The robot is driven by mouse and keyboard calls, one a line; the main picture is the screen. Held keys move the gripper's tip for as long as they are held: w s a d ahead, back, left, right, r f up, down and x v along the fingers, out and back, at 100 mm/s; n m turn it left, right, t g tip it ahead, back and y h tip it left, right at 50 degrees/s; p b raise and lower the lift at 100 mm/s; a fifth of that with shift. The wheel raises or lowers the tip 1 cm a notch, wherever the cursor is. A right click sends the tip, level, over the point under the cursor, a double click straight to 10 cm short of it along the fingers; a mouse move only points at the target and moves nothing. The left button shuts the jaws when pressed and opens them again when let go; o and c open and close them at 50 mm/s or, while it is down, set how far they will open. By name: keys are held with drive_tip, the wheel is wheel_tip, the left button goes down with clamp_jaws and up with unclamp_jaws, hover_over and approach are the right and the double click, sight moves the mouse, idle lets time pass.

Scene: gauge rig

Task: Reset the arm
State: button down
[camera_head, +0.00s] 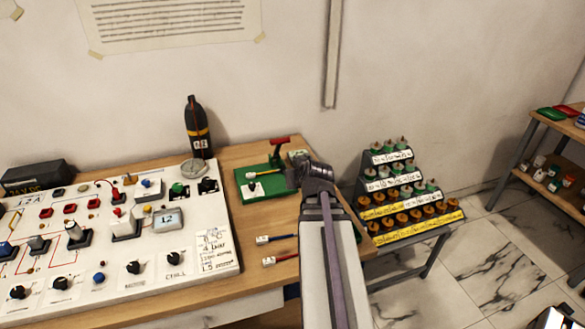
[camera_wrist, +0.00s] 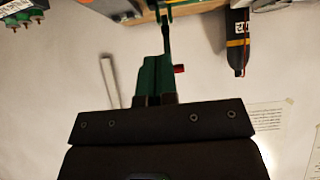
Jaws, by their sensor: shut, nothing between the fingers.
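My gripper (camera_head: 297,168) is at the end of my arm, which reaches up the middle of the head view to the right end of the wooden bench. In the wrist view my gripper (camera_wrist: 153,62) is shut and empty, its fingers side by side beyond the dark wrist body. It is close to a green stand with a red-handled lever (camera_head: 279,141). The wrist picture is upside down; there the green lever post (camera_wrist: 166,35) and a bit of red show just past the fingers. I cannot tell whether they touch.
A white panel (camera_head: 215,258) with knobs and switches fills the bench's left part. A dark shell (camera_head: 197,128) stands upright behind it. Small tools (camera_head: 280,259) lie near the arm. A stepped rack (camera_head: 398,228) of weights stands right of the bench; shelves (camera_head: 560,125) stand farther right.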

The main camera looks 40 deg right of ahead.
drive_tip(key=shift+s+r, duration=0.1)
drive_tip(key=shift+s, duration=0.05)
idle(0.3)
drive_tip(key=s+a+f+n+g+y, duration=0.1)
drive_tip(key=a+f+g, duration=0.1)
drive_tip(key=a, duration=0.9)
drive_tip(key=s+a+f+n+g+y, duration=0.1)
drive_tip(key=a+g, duration=0.3)
drive_tip(key=a, duration=0.7)
drive_tip(key=s+a+f+n+g+y, duration=0.1)
drive_tip(key=a+f+n+g+y, duration=0.1)
drive_tip(key=a, duration=0.9)
drive_tip(key=shift+s+a+f+n+g, duration=0.15)
drive_tip(key=shift+a+f+n+g, duration=0.2)
drive_tip(key=shift+f+g, duration=0.45)
drive_tip(key=shift+d, duration=0.1)
